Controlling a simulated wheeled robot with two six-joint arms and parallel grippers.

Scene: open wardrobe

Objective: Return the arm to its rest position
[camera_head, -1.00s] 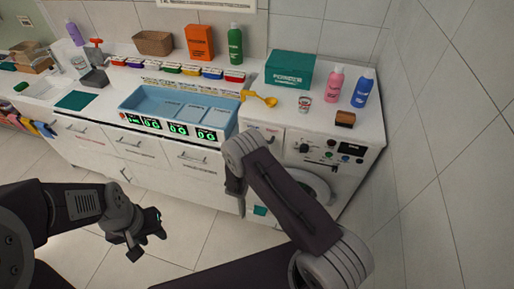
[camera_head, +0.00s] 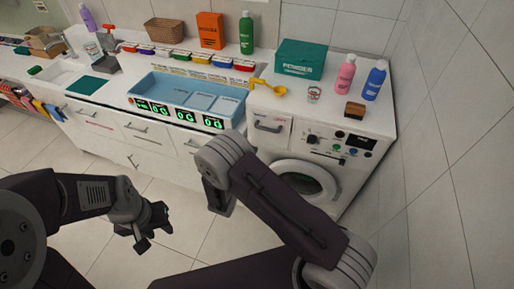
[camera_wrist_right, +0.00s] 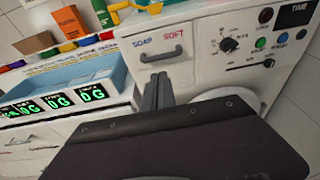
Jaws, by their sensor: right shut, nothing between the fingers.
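My right arm (camera_head: 290,208) reaches in from the bottom right, bent at the wrist. Its gripper (camera_head: 217,200) points down in front of the counter's white cabinets. In the right wrist view the fingers of this gripper (camera_wrist_right: 158,92) are together, with nothing between them, in front of the washing machine's drawer front. My left gripper (camera_head: 152,228) hangs over the floor at the lower left, its fingers apart and empty. Both grippers are clear of the objects on the counter.
The washing machine (camera_head: 283,136) stands at the right end of the counter. A blue tray (camera_head: 150,93) with green displays is set in the counter. A green powder box (camera_head: 302,58), a yellow scoop (camera_head: 272,88), and pink (camera_head: 345,72) and blue (camera_head: 375,80) bottles stand on top. Tiled floor is free below.

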